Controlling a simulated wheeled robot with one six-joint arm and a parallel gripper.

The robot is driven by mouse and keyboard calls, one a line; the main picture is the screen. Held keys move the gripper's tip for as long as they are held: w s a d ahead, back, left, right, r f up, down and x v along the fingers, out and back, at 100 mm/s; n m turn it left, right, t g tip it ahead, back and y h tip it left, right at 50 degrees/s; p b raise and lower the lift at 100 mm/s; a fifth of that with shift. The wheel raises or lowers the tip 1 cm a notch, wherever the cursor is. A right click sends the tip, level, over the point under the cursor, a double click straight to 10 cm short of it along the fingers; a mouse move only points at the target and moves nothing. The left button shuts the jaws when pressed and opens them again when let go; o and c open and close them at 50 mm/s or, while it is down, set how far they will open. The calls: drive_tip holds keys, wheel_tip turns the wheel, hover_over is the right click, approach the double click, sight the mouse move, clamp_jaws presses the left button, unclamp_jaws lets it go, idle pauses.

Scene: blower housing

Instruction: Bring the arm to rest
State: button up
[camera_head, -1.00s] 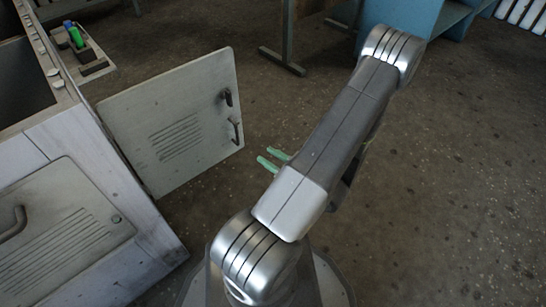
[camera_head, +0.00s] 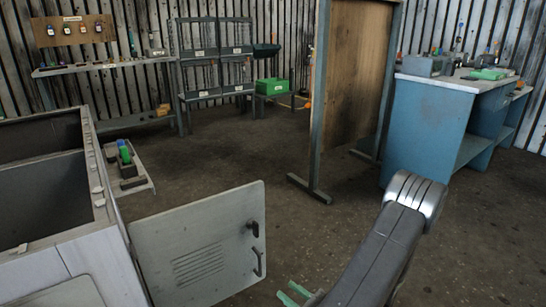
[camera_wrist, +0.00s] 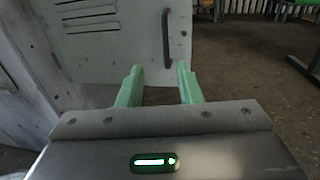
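My gripper (camera_wrist: 160,88) shows in the wrist view with its two green fingers apart and nothing between them. In the head view the green fingertips (camera_head: 294,292) show at the bottom edge, beside my grey arm link, just right of the open door. The grey metal door (camera_head: 205,245) of the blower housing stands swung open, with vent slots, a latch and a bar handle. In the wrist view the door (camera_wrist: 120,50) and its handle (camera_wrist: 165,36) are ahead of the fingers. I see no contact between the fingers and the door.
The grey housing (camera_head: 75,240) stands at the left, open on top. A wooden board in a metal frame (camera_head: 355,90) stands on the floor behind. A blue workbench (camera_head: 430,125) is at the right, a shelf rack (camera_head: 215,60) at the back. The middle floor is clear.

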drive_tip(key=b, duration=0.2)
approach(249, 259)
drive_tip(key=x, duration=0.4)
drive_tip(key=shift+w+f, duration=0.1)
drive_tip(key=shift+w, duration=0.05)
idle(0.3)
